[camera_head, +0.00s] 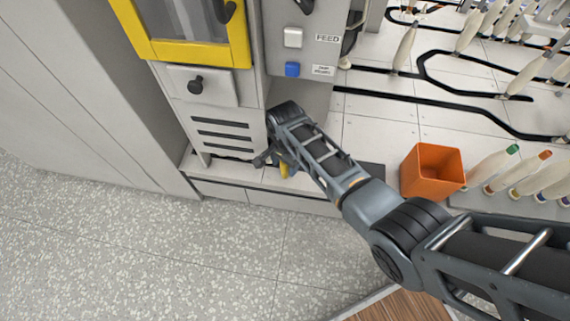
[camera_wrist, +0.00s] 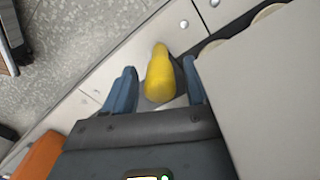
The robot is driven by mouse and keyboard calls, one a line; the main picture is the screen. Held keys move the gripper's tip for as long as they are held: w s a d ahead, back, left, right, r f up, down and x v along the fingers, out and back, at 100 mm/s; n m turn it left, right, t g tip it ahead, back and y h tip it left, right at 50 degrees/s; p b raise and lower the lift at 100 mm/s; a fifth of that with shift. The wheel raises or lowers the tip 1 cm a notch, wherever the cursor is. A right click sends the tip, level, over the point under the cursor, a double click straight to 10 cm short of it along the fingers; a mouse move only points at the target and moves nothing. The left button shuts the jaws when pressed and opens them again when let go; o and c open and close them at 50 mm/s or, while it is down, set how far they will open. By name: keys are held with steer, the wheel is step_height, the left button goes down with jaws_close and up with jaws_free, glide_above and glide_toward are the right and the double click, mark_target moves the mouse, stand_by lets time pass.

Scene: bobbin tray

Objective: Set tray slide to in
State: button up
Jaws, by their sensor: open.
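A rounded yellow handle-like piece (camera_wrist: 160,76) stands between the two blue-grey fingers of my gripper (camera_wrist: 161,74) in the wrist view. The fingers are open, with a gap visible on its left; contact on the right is hard to tell. In the head view the yellow piece (camera_head: 286,169) shows partly behind my gripper (camera_head: 272,162), low at the front of the grey machine, by the ledge. I cannot tell for sure that this piece belongs to the tray slide. My arm hides the part of the machine behind it.
An orange bin (camera_head: 432,172) stands right of my arm, beside several pale bobbins (camera_head: 490,166). A small drawer with a black knob (camera_head: 195,85) sits under a yellow-framed window (camera_head: 190,54). A blue button (camera_head: 292,70) is above my wrist. The speckled floor in front is clear.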

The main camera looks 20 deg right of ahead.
step_height(320, 180, up, 6)
steer(key=shift+f+p, duration=0.25)
steer(key=shift+p, duration=0.55)
steer(key=shift+s+f, duration=0.1)
steer(key=shift+s, duration=0.05)
